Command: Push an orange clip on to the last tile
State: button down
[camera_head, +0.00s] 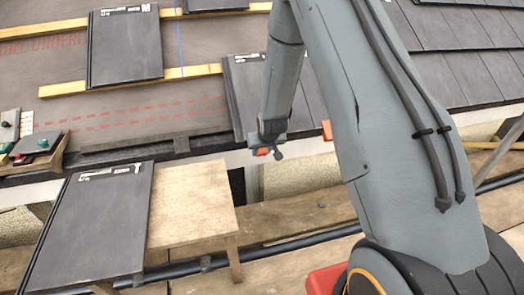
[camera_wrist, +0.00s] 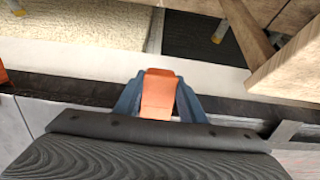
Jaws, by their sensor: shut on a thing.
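My gripper (camera_head: 264,147) points down at the eave, at the lower edge of the leftmost dark tile (camera_head: 243,90) of the bottom row. It is shut on an orange clip (camera_wrist: 158,93), held between its two blue-grey fingers in the wrist view. The clip also shows in the head view (camera_head: 262,152). I cannot tell whether it touches the tile edge. A second orange clip (camera_head: 327,130) sits at the eave further right, partly behind my arm; it also shows at the wrist view's left edge (camera_wrist: 3,80). My arm hides part of the tile row.
A wooden bench (camera_head: 205,195) stands front left with a loose dark tile (camera_head: 95,225) on it. A tray of tools (camera_head: 35,150) lies at the far left. Another tile (camera_head: 125,45) lies on the wooden battens (camera_head: 65,88). Bare underlay is left of the eave tile.

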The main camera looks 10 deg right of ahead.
jog(key=shift+w+r, duration=0.45)
jog(key=shift+w, duration=0.25)
dwell(0.7)
jog(key=c, duration=1.1)
grip_release()
jog(key=shift+s+f, duration=0.1)
jog(key=shift+s, duration=0.1)
jog(key=shift+p+v, duration=3.1)
jog(key=shift+v, duration=0.35)
